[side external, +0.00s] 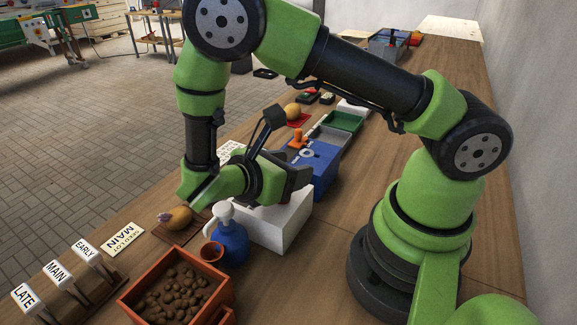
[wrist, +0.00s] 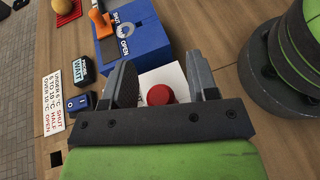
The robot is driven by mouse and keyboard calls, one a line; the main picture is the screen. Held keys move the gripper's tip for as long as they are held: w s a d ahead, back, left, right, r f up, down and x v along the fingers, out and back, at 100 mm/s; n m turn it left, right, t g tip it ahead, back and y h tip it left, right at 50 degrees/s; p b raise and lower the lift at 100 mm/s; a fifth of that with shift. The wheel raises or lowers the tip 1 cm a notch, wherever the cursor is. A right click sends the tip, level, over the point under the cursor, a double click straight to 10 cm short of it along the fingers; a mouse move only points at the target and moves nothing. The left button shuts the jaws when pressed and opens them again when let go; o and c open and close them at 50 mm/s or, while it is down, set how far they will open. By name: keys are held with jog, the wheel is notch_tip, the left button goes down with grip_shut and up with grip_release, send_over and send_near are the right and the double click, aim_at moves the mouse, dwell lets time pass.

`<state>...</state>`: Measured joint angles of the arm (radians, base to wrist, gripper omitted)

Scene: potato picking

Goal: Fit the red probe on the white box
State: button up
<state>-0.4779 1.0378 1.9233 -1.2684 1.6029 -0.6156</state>
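The white box (side external: 282,229) stands on the wooden bench directly below my gripper (side external: 300,180); part of its top is hidden by the gripper. In the wrist view, part of the white box (wrist: 172,76) shows between the fingers. A round red knob, apparently the top of the red probe (wrist: 159,95), sits between the fingers of my gripper (wrist: 160,80). Gaps show on both sides of it, so the gripper looks open around it. The probe's lower part is hidden, and I cannot tell whether it touches the box. The side view does not show the probe.
A blue box (side external: 318,165) with an orange handle (side external: 299,139) stands just behind the white box. A blue spray bottle (side external: 230,240) is close at its front left. A crate of potatoes (side external: 138,292) is nearer the camera. A switch (wrist: 81,102) lies left of the gripper.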

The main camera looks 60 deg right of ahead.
jog(key=v, duration=1)
jog(key=s+d+r+m+t+y, duration=0.2)
jog(key=s+r+m+t+y, duration=0.3)
jog(key=r+m+y, duration=0.2)
jog(key=s+d+r+m+t+y, duration=0.2)
jog(key=s+r+m+t+y, duration=0.3)
jog(key=r+m+y, duration=0.3)
jog(key=r+m, duration=0.1)
jog(key=m, duration=0.3)
jog(key=shift+d+r+t+y, duration=0.3)
jog(key=shift+d+r+t, duration=0.1)
